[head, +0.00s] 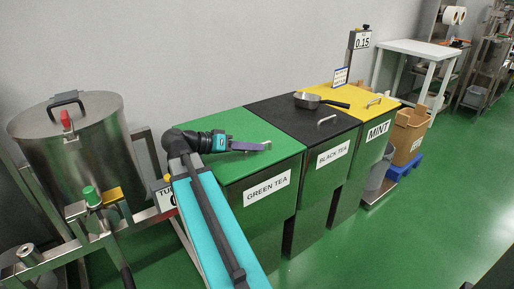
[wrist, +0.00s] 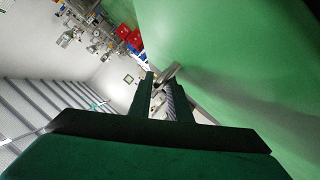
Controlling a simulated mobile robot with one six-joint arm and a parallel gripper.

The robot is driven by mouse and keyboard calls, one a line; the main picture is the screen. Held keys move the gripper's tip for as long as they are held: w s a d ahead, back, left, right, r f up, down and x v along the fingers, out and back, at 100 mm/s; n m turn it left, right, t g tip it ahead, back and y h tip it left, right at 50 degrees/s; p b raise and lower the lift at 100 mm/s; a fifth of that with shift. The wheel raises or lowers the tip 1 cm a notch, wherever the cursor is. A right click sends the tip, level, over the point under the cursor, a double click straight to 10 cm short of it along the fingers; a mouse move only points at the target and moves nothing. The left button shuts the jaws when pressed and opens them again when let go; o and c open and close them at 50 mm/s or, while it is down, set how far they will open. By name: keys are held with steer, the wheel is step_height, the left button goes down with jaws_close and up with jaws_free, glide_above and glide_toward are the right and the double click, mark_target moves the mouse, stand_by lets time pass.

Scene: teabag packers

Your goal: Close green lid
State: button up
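The green lid (head: 235,172) lies flat on top of the bin labelled GREEN TEA (head: 268,188), level with the black lid beside it. In the wrist view the green lid (wrist: 240,60) fills the upper right. My gripper (head: 262,147) reaches low across the lid to its front right part. In the wrist view the two narrow fingers of my gripper (wrist: 160,82) stand a little apart, with the metal lid handle (wrist: 171,71) at their tips. I cannot tell whether they are clamped on it.
The black lid (head: 285,117) carries a metal pan (head: 308,100), and a yellow lid (head: 350,97) lies beyond it. A large steel drum (head: 75,150) stands at left. A wall is close behind the bins. Green floor (head: 400,240) is clear in front.

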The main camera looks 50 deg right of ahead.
step_height(320, 180, up, 4)
steer(key=p, duration=0.1)
glide_above(220, 165)
steer(key=shift+w+d, duration=0.1)
steer(key=shift+f, duration=0.1)
stand_by(0.6)
